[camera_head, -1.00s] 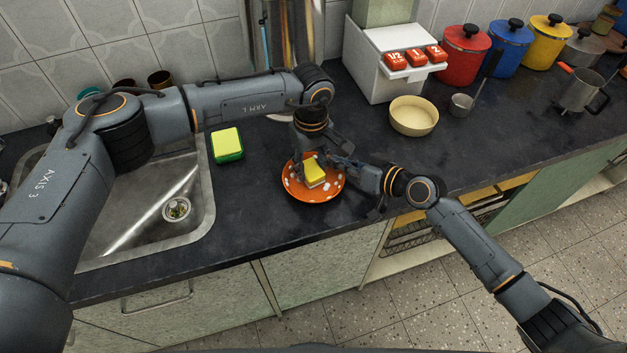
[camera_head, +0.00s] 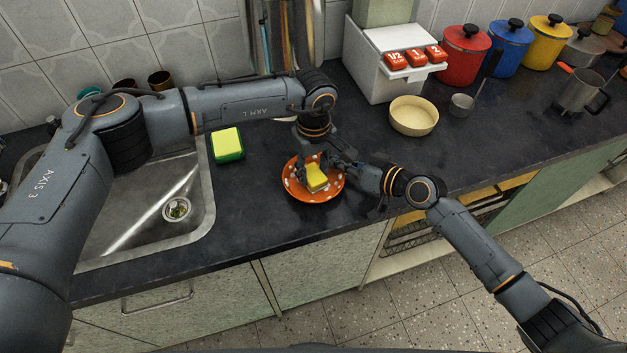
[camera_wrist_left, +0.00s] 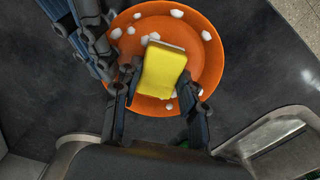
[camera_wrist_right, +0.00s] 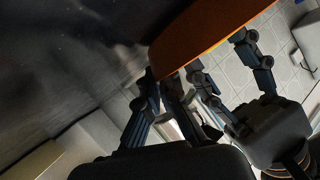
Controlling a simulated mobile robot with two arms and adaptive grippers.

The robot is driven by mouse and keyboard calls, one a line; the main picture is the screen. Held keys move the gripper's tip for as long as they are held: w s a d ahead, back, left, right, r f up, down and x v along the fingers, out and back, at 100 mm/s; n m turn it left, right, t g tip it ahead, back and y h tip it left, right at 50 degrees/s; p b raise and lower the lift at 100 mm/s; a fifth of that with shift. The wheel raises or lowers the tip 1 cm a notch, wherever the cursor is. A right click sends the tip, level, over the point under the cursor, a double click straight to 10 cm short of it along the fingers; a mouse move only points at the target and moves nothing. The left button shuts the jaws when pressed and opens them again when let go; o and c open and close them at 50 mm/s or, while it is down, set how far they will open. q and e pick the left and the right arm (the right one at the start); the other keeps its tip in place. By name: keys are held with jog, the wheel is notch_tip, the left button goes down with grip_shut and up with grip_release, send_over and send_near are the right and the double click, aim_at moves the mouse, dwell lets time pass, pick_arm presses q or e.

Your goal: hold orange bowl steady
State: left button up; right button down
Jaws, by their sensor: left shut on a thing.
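The orange bowl (camera_head: 296,190) is shallow, with white foam spots, and rests on the dark counter near its front edge. It fills the upper middle of the left wrist view (camera_wrist_left: 208,62). My left gripper (camera_head: 318,165) reaches down into the bowl and is shut on a yellow sponge (camera_wrist_left: 164,70), low over the bowl's inside. My right gripper (camera_wrist_right: 162,88) is at the bowl's rim, with its fingers close about the orange edge (camera_wrist_right: 195,38). Whether they clamp the rim is hidden.
A green and yellow sponge (camera_head: 228,143) lies left of the bowl, beside the steel sink (camera_head: 150,215). A cream bowl (camera_head: 413,116) and a small steel cup (camera_head: 461,104) stand to the right. Colored canisters and a white box (camera_head: 375,75) line the back.

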pick_arm(q)
jog(key=shift+w+a, duration=0.3)
jog(key=shift+w, duration=0.55)
jog(key=shift+s+d+f, duration=0.1)
jog(key=shift+s+d, duration=0.25)
jog(key=shift+s, duration=0.5)
jog(key=shift+s+d, duration=0.3)
jog(key=shift+s, duration=0.55)
jog(key=shift+r, duration=3.55)
jog(key=shift+f, duration=0.15)
jog(key=shift+f, duration=2.8)
